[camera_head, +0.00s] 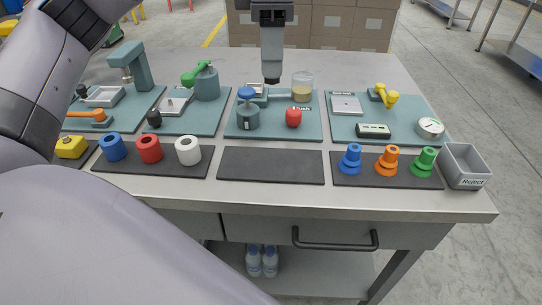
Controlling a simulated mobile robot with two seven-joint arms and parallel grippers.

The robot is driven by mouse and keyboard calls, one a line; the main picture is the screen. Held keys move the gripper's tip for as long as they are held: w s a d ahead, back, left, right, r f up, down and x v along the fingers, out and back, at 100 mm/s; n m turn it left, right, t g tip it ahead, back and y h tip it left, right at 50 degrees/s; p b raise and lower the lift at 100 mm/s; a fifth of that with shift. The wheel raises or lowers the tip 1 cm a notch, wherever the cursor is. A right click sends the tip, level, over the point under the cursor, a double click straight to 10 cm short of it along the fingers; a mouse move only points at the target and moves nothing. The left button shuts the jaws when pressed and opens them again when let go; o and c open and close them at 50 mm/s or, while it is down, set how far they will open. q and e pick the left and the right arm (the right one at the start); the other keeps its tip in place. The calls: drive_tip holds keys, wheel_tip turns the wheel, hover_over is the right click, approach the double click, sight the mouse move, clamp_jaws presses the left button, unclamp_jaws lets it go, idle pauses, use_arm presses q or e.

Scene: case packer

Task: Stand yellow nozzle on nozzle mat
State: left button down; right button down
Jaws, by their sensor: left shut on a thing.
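The nozzle mat (340,180) is the dark mat at the front right. A blue nozzle (350,160), an orange nozzle (387,162) and a green nozzle (424,163) stand upright on it in a row. I cannot clearly make out a yellow nozzle. A yellow piece (391,99) lies at the back right, and I cannot tell what it is. My right gripper is out of view.
An empty dark mat (270,166) lies at the front centre. A grey reject bin (464,168) stands at the right. Blue, red and white rings (188,151) stand on the left mat. Teal mats behind hold fixtures, a beaker (302,90) and a red piece (293,117).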

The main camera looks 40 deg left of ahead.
use_arm(q)
wheel_tip(320, 180, down, 12)
drive_tip(key=b, duration=0.3)
drive_tip(key=shift+f+b, duration=0.45)
drive_tip(key=shift+f, duration=2.1)
drive_tip(key=shift+f, duration=0.15)
drive_tip(key=c, duration=0.9)
unclamp_jaws()
drive_tip(key=shift+o, duration=0.2)
